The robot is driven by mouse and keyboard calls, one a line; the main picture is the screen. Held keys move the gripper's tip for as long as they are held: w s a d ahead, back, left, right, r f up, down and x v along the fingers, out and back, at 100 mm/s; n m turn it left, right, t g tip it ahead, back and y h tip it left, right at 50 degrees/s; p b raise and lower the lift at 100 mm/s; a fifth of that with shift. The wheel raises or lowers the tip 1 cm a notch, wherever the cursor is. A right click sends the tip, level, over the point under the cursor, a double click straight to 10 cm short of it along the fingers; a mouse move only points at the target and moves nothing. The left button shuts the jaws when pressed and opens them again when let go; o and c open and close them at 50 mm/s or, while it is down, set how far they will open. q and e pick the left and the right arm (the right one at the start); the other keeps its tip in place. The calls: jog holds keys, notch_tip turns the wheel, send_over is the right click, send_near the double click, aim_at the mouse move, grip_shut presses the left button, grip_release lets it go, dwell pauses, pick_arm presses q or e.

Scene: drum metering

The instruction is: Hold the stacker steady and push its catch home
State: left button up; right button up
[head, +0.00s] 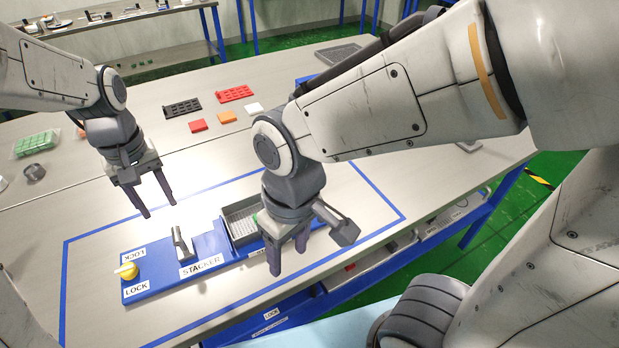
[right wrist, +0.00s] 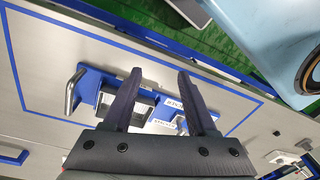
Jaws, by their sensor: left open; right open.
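The stacker is a blue base (head: 152,289) with a "STACKER" label, lying inside a blue taped outline on the table. At its left end is a yellow knob (head: 129,271) with a pale tab, between two "LOCK" labels. An upright metal handle (head: 181,244) stands mid-base. A grey tray (head: 236,211) sits toward its right, partly hidden by my right gripper. My left gripper (head: 160,210) is open and empty, above and behind the handle. My right gripper (head: 288,262) is open over the base's right end; its spread, empty fingers also show in the right wrist view (right wrist: 159,74).
Black (head: 182,108) and red (head: 236,94) racks and small coloured blocks (head: 227,117) lie at the back. A clear tray of green pieces (head: 36,144) is at far left. A blue shelf (head: 350,281) runs below the table's front edge. Table left of the outline is mostly clear.

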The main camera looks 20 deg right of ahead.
jog(key=w+d+f+m, duration=0.1)
jog(key=w+d+m, duration=0.15)
jog(key=w, duration=0.55)
jog(key=m, duration=0.2)
send_over(321, 221)
jog(key=f, duration=0.3)
jog(key=shift+w+d+f+h, duration=0.15)
jog(key=shift+w+f+h, duration=0.05)
jog(key=shift+f+h, duration=0.2)
jog(key=shift+f, duration=0.3)
notch_tip(321, 221, down, 10)
jog(key=shift+r, duration=0.15)
grip_shut()
jog(key=shift+w, duration=0.1)
